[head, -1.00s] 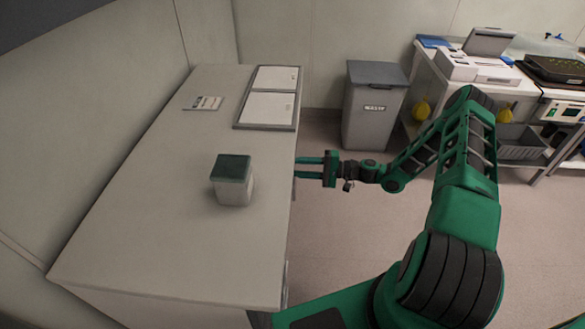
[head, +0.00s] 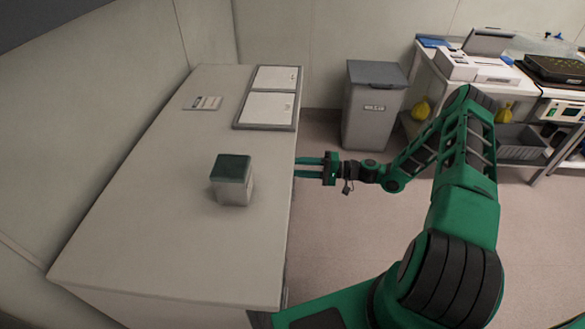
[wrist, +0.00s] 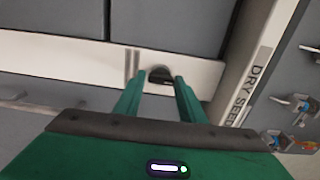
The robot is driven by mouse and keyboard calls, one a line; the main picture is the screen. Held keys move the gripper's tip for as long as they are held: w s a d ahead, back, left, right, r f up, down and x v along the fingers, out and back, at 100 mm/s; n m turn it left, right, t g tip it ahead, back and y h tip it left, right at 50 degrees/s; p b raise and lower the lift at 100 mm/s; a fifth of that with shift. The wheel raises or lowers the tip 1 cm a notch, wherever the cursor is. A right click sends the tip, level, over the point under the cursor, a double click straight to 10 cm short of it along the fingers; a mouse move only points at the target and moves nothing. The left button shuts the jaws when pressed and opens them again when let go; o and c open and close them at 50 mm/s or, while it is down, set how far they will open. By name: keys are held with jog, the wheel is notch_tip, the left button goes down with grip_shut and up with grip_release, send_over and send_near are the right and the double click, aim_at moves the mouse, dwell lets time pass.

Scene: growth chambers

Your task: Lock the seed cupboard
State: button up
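The seed cupboard (head: 150,240) is the long pale cabinet at the left in the head view, and its front face is mostly hidden there. In the wrist view, its front shows grey panels (wrist: 165,20) and a pale strip (wrist: 60,52). A label reading "DRY SEED" (wrist: 250,92) is on a pale upright strip at the right. My gripper (head: 296,167) points at the cupboard's front side. Its two fingers are apart in the wrist view (wrist: 165,77), on either side of a dark round fitting (wrist: 160,73). I cannot tell whether they touch it.
A grey box with a green lid (head: 232,180), a small card (head: 203,103) and a framed two-part panel (head: 268,107) are on the cupboard top. A grey waste bin (head: 375,110) stands behind my gripper. Metal fittings (wrist: 297,106) show at right in the wrist view. Open floor lies right of the cupboard.

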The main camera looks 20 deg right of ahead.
jog(key=shift+o, duration=1.1)
jog(key=v, duration=1)
jog(key=shift+s+d, duration=0.15)
jog(key=shift+d, duration=0.25)
